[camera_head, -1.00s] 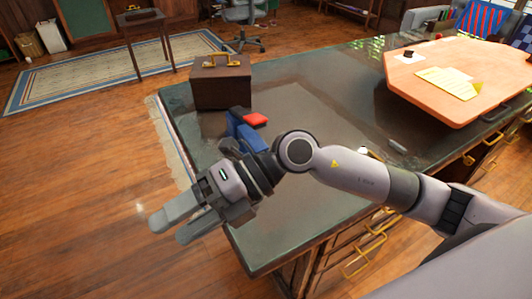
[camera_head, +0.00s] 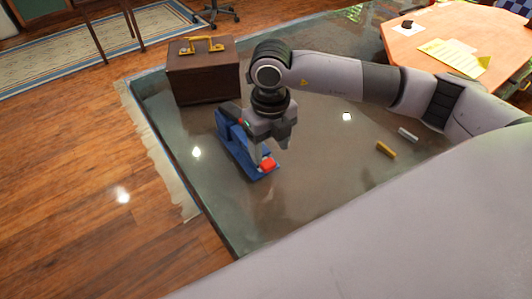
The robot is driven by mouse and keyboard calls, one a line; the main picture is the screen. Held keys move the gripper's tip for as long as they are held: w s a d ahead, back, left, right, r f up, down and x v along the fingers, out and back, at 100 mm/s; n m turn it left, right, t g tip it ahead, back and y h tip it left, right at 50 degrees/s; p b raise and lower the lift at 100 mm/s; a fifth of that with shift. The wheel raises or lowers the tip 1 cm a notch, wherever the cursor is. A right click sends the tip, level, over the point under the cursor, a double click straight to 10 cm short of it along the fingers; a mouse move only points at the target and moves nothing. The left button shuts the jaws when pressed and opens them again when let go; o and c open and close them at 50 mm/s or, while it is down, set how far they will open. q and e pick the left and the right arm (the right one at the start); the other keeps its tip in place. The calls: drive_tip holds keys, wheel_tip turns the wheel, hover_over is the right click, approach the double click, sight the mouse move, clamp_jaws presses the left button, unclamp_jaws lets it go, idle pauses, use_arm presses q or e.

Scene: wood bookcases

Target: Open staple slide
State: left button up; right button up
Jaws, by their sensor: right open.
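The stapler (camera_head: 235,143) stands on the dark green desk top, near its left edge. It is blue with a red piece (camera_head: 268,164) at its near end. My right gripper (camera_head: 262,158) points down over the near half of the stapler, with its fingers close to the red piece. The gripper is open; I cannot tell whether a finger touches the stapler. The wrist and fingers hide part of the stapler's top. My left gripper is not in view.
A brown case (camera_head: 205,78) with a yellow handle stands behind the stapler. A yellow stick (camera_head: 386,149) and a white stick (camera_head: 408,134) lie to the right. The desk (camera_head: 325,160) between is clear.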

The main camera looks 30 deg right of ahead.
sight(269, 165)
drive_tip(key=shift+s+f, duration=0.1)
drive_tip(key=shift+f, duration=2.4)
clamp_jaws()
